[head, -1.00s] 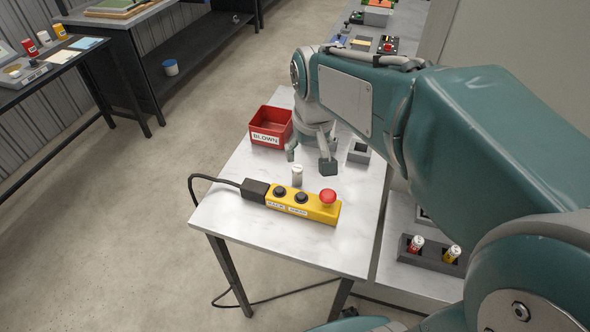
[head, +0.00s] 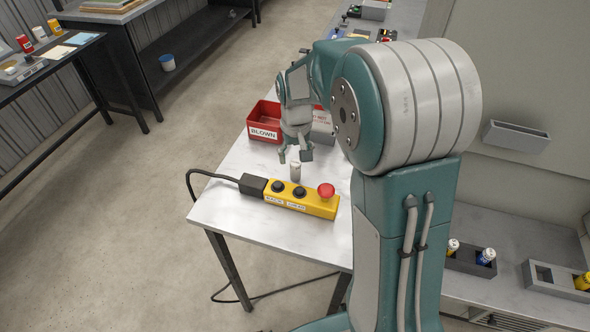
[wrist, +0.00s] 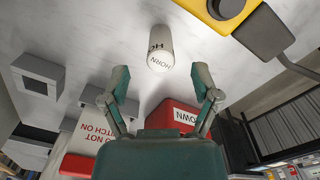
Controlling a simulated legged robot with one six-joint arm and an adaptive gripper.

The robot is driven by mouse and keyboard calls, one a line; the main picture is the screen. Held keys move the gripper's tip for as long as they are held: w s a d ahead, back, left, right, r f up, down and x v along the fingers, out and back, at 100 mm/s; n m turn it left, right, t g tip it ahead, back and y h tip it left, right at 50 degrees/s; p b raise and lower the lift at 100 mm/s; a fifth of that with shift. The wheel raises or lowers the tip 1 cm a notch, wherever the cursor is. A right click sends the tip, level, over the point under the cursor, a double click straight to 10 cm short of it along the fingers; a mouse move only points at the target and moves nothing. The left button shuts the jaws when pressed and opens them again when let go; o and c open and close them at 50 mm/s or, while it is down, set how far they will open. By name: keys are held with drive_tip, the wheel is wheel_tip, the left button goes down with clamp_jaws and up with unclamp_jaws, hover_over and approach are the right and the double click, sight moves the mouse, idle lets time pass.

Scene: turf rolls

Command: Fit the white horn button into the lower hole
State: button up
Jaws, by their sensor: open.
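The white horn button (head: 295,172) stands upright on the pale tabletop, just behind the yellow control box (head: 318,205). In the wrist view the button (wrist: 160,50) shows the word HORN and lies ahead of the fingertips, centred between them. My gripper (head: 294,156) is open and empty, above and just behind the button in the head view. In the wrist view my gripper (wrist: 160,80) has its fingers wide apart, not touching the button. The yellow box has two dark round fittings and a red mushroom button (head: 326,190). I cannot tell which dark round is the lower hole.
A red BLOWN bin (head: 264,123) stands behind my gripper, beside a grey box with a white label (head: 322,124). A black cable (head: 205,174) leaves the yellow box's left end. Grey blocks (wrist: 37,76) show at the wrist view's left.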

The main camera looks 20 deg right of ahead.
sight(295, 162)
wheel_tip(295, 162, down, 5)
drive_tip(key=shift+w+f, duration=0.1)
clamp_jaws()
